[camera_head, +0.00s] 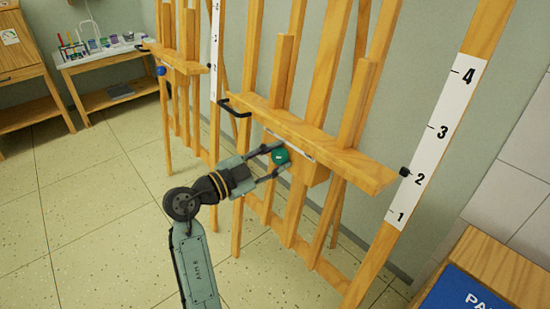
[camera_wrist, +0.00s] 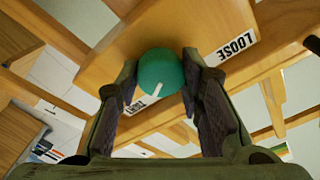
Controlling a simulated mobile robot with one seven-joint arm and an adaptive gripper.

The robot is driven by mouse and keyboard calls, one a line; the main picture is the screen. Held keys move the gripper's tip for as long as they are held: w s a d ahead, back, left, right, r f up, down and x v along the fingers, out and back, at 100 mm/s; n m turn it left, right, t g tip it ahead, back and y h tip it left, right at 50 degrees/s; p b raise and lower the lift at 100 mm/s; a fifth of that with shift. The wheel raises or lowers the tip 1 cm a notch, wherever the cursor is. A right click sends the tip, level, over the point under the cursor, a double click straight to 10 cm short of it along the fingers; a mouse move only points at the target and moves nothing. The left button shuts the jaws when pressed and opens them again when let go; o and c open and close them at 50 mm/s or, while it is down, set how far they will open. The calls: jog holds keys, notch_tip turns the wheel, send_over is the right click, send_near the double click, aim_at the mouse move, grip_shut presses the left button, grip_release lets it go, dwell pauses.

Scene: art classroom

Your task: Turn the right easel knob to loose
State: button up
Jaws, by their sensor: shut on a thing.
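The right easel's knob (camera_head: 281,156) is a round teal ball on the front of the wooden easel (camera_head: 290,130), below its ledge. In the wrist view the knob (camera_wrist: 160,72) sits between the two fingers of my gripper (camera_wrist: 160,85), which is shut on it. The gripper (camera_head: 275,162) reaches it from the front left in the head view. The LOOSE label (camera_wrist: 236,46) is up and right of the knob. A second label (camera_wrist: 140,104), partly hidden, lies below it.
A second easel (camera_head: 180,60) with a blue knob (camera_head: 161,71) stands at left. A numbered strip (camera_head: 436,140) runs up the right easel's side. A table with art supplies (camera_head: 100,57) is at the back left. A wooden cabinet (camera_head: 510,265) is at the lower right.

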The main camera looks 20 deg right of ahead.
jog(key=shift+n, duration=0.3)
jog(key=n+t, duration=0.1)
jog(key=n, duration=0.5)
jog(key=shift+r+t+y, duration=0.1)
jog(key=shift+t+y, duration=0.2)
jog(key=shift+t, duration=0.1)
jog(key=n+p, duration=0.2)
jog(key=n, duration=0.1)
jog(key=n+t+y+p, duration=0.1)
jog(key=n+p, duration=0.1)
jog(key=n, duration=0.1)
jog(key=shift+r+n, duration=0.2)
jog(key=shift+n, duration=0.1)
jog(key=n+y+p, duration=0.1)
jog(key=n+p, duration=0.4)
jog(key=shift+r, duration=0.1)
jog(key=n+p, duration=0.3)
jog(key=p, duration=0.2)
jog(key=shift+n+t+y, duration=0.3)
jog(key=shift+n+y, duration=0.1)
jog(key=n+p, duration=0.2)
jog(key=p, duration=0.1)
jog(key=n+p, duration=0.1)
jog(key=n, duration=0.1)
jog(key=shift+f+y, duration=0.25)
jog(key=shift+y, duration=0.05)
